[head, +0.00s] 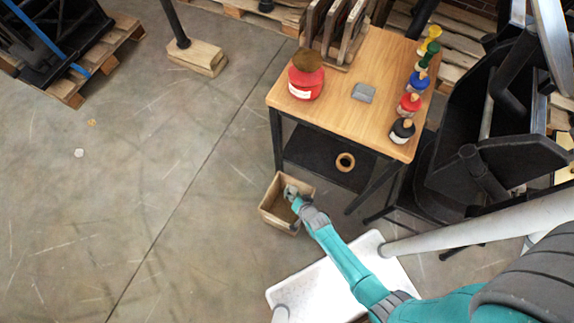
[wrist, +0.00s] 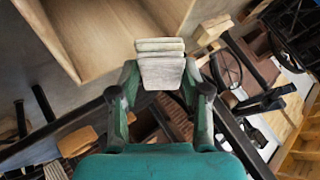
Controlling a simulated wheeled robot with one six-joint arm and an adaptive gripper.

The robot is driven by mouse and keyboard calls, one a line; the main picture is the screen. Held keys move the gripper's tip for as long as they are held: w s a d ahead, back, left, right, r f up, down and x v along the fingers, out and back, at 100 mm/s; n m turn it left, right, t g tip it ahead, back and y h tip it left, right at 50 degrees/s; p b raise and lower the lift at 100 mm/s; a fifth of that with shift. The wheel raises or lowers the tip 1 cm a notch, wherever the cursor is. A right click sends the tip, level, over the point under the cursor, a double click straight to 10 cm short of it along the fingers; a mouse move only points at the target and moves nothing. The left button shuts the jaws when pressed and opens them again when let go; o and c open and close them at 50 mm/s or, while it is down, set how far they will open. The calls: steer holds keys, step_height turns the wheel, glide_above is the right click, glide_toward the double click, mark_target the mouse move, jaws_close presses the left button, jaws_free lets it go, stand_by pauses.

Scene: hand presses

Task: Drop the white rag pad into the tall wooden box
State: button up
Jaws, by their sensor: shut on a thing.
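The white rag pad (wrist: 160,62) is a small, pale, layered block, pinched between the two fingertips of my gripper (wrist: 160,85) in the wrist view. In the head view my gripper (head: 291,193) is over the open top of the tall wooden box (head: 275,219), which stands on the floor beside the table. In the wrist view the box (wrist: 60,40) fills the upper left, and the pad overlaps its lower right edge. I cannot tell the pad's height above the rim. The pad is hard to make out in the head view.
A wooden table (head: 335,115) holds a red pot (head: 306,83), a grey block (head: 363,92) and a row of coloured bottles (head: 409,104). A tape ring (head: 345,162) lies on its lower shelf. Black machinery (head: 500,150) stands at right. The floor at left is mostly clear.

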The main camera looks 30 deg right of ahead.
steer(key=o, duration=1.1)
steer(key=shift+s, duration=0.1)
steer(key=v, duration=1.1)
steer(key=shift+s+r, duration=0.25)
steer(key=shift+r, duration=0.1)
